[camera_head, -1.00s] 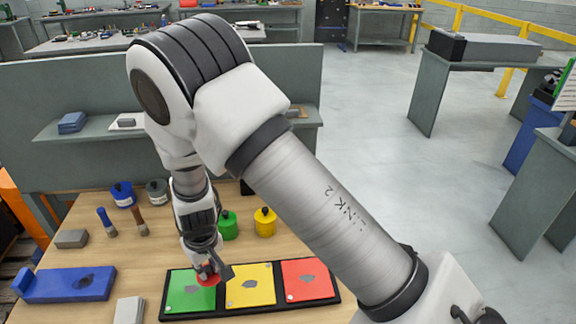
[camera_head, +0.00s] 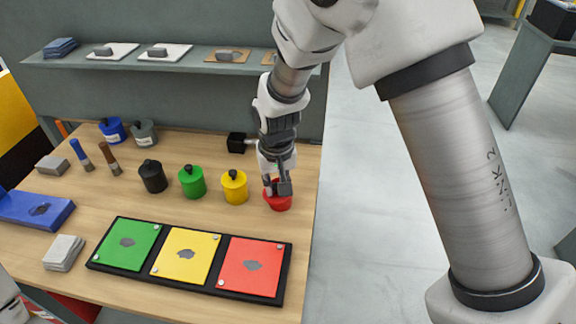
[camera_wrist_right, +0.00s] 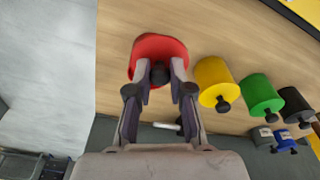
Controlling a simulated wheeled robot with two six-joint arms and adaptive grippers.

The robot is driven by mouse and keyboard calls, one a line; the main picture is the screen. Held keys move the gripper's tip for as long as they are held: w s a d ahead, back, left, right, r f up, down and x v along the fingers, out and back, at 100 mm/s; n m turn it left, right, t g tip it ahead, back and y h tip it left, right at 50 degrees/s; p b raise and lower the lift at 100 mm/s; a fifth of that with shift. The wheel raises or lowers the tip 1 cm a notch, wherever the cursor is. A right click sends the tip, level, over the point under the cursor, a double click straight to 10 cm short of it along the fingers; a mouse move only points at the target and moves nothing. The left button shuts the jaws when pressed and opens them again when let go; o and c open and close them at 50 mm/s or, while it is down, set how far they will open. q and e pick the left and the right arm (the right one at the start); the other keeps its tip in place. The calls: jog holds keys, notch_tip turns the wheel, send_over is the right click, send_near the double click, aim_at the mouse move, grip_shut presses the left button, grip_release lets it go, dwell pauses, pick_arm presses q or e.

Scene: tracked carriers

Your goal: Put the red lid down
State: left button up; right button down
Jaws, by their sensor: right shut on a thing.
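My right gripper (camera_head: 280,187) is at the right end of the row of pots, pointing down. In the right wrist view its fingers (camera_wrist_right: 158,80) are shut on the black knob (camera_wrist_right: 159,73) of the red lid (camera_wrist_right: 158,46). The lid is at the red pot (camera_head: 279,203) near the table's right edge. The fingers partly hide the lid, and I cannot tell whether it rests fully on the pot. My left gripper is not in view.
A yellow pot (camera_head: 234,187), a green pot (camera_head: 192,182) and a black pot (camera_head: 152,176) stand to the left, lids on. In front lies a black tray (camera_head: 190,283) with green, yellow and red plates. A shelf (camera_head: 200,88) runs behind.

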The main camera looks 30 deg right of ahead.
jog(key=w+d+f+p, duration=0.1)
jog(key=w+d, duration=0.2)
jog(key=w+d+p, duration=0.1)
jog(key=w+d, duration=0.1)
jog(key=w, duration=0.2)
jog(key=w+d+f+p, duration=0.1)
jog(key=w+d, duration=0.2)
jog(key=w, duration=0.1)
jog(key=shift+d+f, duration=0.3)
jog(key=shift+f, duration=0.05)
notch_tip(320, 180, down, 4)
jog(key=shift+r+p, duration=0.2)
jog(key=shift+p, duration=0.2)
jog(key=shift+w+d+f+p, duration=0.15)
jog(key=shift+w+f+p, duration=0.1)
jog(key=shift+p, duration=0.05)
jog(key=shift+f, duration=0.3)
jog(key=c, duration=1)
grip_release()
jog(key=shift+c, duration=0.2)
